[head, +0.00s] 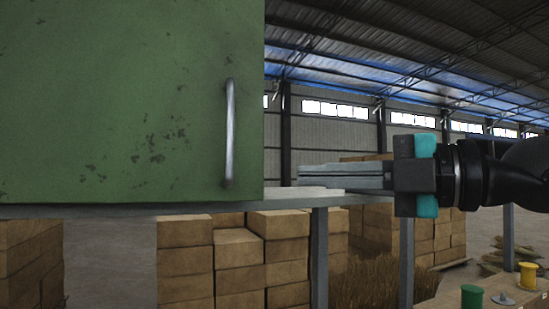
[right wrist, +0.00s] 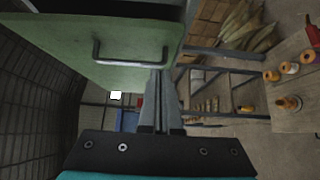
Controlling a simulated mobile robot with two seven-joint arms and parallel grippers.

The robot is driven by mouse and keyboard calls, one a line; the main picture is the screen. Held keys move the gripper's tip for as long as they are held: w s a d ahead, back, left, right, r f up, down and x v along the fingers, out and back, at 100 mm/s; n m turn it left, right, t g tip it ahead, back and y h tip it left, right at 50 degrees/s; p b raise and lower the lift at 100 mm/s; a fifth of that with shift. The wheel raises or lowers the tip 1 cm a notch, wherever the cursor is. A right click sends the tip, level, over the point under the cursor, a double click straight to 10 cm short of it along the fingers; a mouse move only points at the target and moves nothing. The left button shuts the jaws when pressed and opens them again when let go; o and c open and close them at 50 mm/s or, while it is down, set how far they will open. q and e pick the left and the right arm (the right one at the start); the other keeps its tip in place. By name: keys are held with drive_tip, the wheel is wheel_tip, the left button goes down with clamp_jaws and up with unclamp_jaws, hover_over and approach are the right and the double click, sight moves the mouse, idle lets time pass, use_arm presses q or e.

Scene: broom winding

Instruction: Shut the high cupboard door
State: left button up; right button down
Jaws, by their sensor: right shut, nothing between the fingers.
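The green cupboard door (head: 120,100), with worn dark specks, fills the upper left of the head view. Its silver bar handle (head: 229,135) stands upright near the door's right edge. In the right wrist view the door (right wrist: 75,55) and handle (right wrist: 130,61) lie above and left of my fingers, with a dark space along the door's upper edge. My right gripper (head: 302,174) is shut and empty. Its fingers point left, with their tips right of the door's lower right edge. They also show in the right wrist view (right wrist: 160,72). Whether they touch the door is unclear. My left gripper is out of view.
A grey metal frame (head: 320,255) with a pale ledge runs below the cupboard. Stacked brown boxes (head: 239,265) stand behind it. A table (head: 510,298) at lower right carries a green spool (head: 472,296) and a yellow spool (head: 527,276).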

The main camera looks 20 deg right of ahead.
sight(248, 175)
drive_tip(key=w+a+p, duration=0.1)
drive_tip(key=w, duration=0.1)
drive_tip(key=w+a+p, duration=0.1)
drive_tip(key=w+p, duration=0.1)
drive_tip(key=w+a+p, duration=0.1)
drive_tip(key=w+p, duration=0.1)
drive_tip(key=shift+w+a+r, duration=0.1)
drive_tip(key=shift+w+r, duration=0.05)
drive_tip(key=shift+w, duration=0.2)
drive_tip(key=shift+w+p, duration=0.3)
drive_tip(key=shift+w, duration=0.2)
drive_tip(key=shift+w, duration=0.1)
